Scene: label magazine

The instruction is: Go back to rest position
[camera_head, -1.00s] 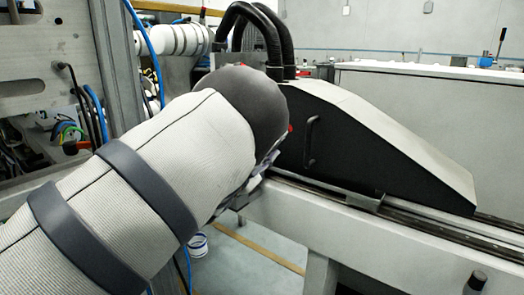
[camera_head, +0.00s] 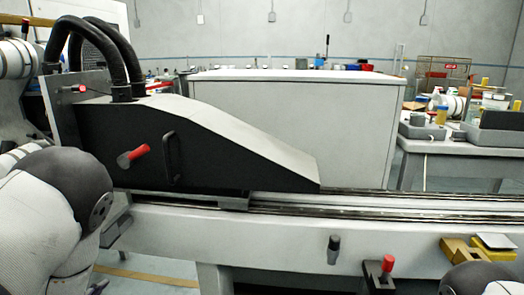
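My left arm comes in at the lower left, and its gripper is not visible. A small part of my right arm shows at the bottom right edge, and its gripper is also out of view. The black and grey wedge-shaped machine cover (camera_head: 205,145) sits on the rail (camera_head: 380,212) of the long grey machine bed (camera_head: 290,243). A red-tipped knob (camera_head: 133,157) and a dark handle (camera_head: 169,157) are on its black side. My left arm is in front of the cover's lower left.
A long grey cabinet (camera_head: 305,115) stands behind the rail. A bench (camera_head: 455,150) with boxes and jars is at the right. A yellow block (camera_head: 466,256), a red-topped lever (camera_head: 387,265) and a dark knob (camera_head: 334,249) are on the bed's front. The rail's right part is clear.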

